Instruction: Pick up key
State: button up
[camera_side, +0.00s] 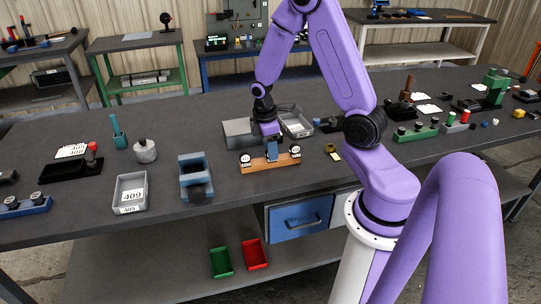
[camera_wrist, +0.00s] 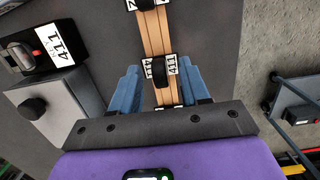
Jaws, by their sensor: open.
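A wooden rack (camera_side: 270,164) lies on the bench under my gripper (camera_side: 272,152), with a dark round piece and white tag at each visible end. In the wrist view the rack (camera_wrist: 153,35) runs up the picture between the two blue fingers of my gripper (camera_wrist: 158,90). The fingers are open, one on each side of the rack. A black piece with white number tags, possibly the key (camera_wrist: 158,71), sits on the rack between them. Whether the fingers touch it I cannot tell. In the side view the fingers hide this middle piece.
A grey box (camera_side: 238,133) and a grey tray (camera_side: 298,125) stand just behind the rack. A blue holder (camera_side: 195,177) and a grey bin marked 409 (camera_side: 131,192) stand to the left. A green block (camera_side: 415,134) lies to the right. The bench front edge is close.

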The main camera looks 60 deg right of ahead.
jog(key=shift+f, duration=0.4)
grip_shut()
jog(key=shift+r, duration=0.15)
